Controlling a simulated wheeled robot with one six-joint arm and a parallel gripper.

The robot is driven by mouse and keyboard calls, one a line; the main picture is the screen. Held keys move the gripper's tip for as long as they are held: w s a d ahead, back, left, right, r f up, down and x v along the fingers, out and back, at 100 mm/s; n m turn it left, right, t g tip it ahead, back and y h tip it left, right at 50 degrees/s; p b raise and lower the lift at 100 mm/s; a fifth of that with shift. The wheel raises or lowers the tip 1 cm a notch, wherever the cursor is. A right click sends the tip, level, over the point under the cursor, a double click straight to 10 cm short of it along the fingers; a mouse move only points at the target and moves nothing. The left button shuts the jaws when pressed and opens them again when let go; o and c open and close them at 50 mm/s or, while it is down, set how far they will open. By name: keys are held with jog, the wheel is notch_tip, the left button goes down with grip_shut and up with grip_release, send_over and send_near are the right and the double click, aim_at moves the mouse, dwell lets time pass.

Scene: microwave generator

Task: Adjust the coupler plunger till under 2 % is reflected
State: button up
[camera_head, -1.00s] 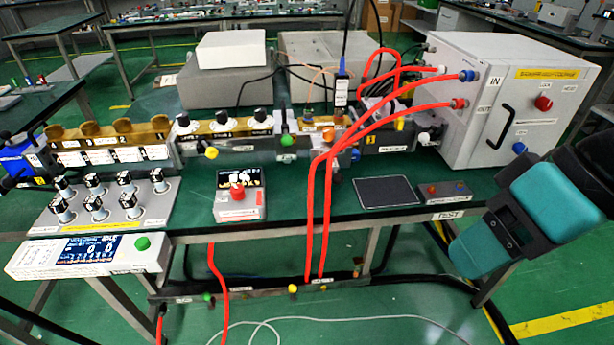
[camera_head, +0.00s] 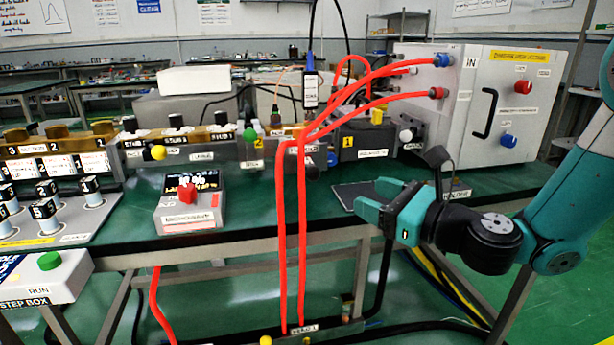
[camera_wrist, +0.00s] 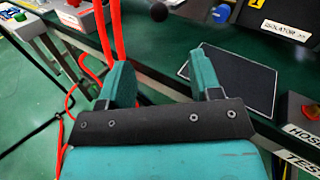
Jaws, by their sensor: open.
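I cannot tell for certain which part is the coupler plunger. The waveguide line (camera_head: 225,153) runs along the bench with a yellow knob (camera_head: 158,153), a green knob (camera_head: 250,136) and a blue knob (camera_head: 332,159) on it.
Red hoses (camera_head: 290,230) hang in front of the bench, left of my gripper. A dark pad (camera_head: 350,197) lies on the bench behind my gripper. A grey cabinet (camera_head: 470,115) stands at the back right. The step box (camera_head: 45,275) is at lower left.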

aim_at(312, 173)
jog(key=p+x, duration=0.6)
jog(key=x, duration=1)
jog(key=shift+a, duration=0.2)
jog(key=shift+c, duration=0.4)
